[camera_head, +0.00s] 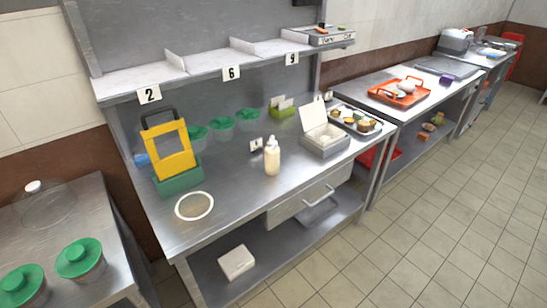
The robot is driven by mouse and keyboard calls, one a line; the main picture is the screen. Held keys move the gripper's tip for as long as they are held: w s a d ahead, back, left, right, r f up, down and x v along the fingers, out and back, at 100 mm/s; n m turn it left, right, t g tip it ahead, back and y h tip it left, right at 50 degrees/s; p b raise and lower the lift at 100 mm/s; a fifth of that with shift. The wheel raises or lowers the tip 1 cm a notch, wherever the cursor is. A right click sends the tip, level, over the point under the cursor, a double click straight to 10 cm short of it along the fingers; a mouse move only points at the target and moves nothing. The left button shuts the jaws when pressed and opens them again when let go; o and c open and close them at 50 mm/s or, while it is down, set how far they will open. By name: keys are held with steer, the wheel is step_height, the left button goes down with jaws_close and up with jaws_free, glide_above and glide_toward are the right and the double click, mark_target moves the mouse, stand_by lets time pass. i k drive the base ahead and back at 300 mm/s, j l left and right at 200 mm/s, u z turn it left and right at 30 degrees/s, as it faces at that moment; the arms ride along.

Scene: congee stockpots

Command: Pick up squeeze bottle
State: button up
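The squeeze bottle (272,158) is cream-coloured with a pale pointed nozzle. It stands upright on the steel counter (237,198), near the middle of the picture. Nothing covers it in this view. My gripper is not in view.
Green-lidded containers (221,121) stand behind. A shelf (210,68) hangs above; the counter's front is clear.

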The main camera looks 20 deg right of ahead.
mark_target(272, 152)
steer(key=i+j+z, duration=0.15)
steer(key=i+j, duration=0.15)
steer(key=i+j+z, duration=0.2)
steer(key=j, duration=0.25)
steer(key=i+j+z, duration=0.15)
steer(key=i+j, duration=0.15)
steer(key=j, duration=0.15)
